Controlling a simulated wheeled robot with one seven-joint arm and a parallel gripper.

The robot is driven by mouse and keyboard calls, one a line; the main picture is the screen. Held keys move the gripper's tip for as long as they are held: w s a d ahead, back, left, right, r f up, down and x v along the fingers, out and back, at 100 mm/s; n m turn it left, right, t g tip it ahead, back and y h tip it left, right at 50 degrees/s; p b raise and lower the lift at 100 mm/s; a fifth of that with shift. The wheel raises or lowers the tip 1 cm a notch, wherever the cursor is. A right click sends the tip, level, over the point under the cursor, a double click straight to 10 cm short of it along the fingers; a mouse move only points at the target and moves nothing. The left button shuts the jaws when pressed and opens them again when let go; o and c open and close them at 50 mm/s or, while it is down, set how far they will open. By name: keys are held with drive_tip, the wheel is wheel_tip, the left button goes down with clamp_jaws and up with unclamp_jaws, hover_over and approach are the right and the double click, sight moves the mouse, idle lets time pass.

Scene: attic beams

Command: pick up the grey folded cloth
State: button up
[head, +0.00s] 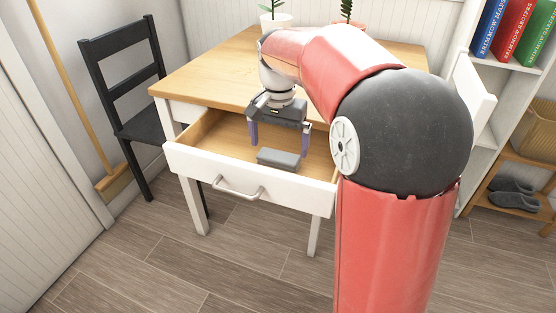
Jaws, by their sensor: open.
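The grey folded cloth (278,158) is a small flat block lying in the open drawer (228,165) of the wooden table (213,78). It is near the drawer's front wall. My gripper (279,144) points down over the drawer, with its two purple-tipped fingers spread apart. It is open and empty. The cloth shows below and between the fingers, and I cannot tell the exact height gap. My red and black arm hides the right part of the table and drawer.
A black chair (122,90) stands left of the table, with a broom (113,178) by the wall. Potted plants (275,18) stand at the table's back. A white shelf (512,66) with books and a wooden rack with grey slippers (513,185) are at right. Floor in front is clear.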

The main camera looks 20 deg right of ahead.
sight(279, 155)
drive_tip(key=shift+s+f, duration=0.1)
drive_tip(key=shift+f, duration=1.45)
drive_tip(key=shift+c, duration=0.4)
drive_tip(key=c, duration=0.6)
drive_tip(key=shift+r, duration=0.15)
wheel_tip(279, 155, up, 20)
drive_tip(key=shift+f+p, duration=0.1)
drive_tip(key=shift+p, duration=0.95)
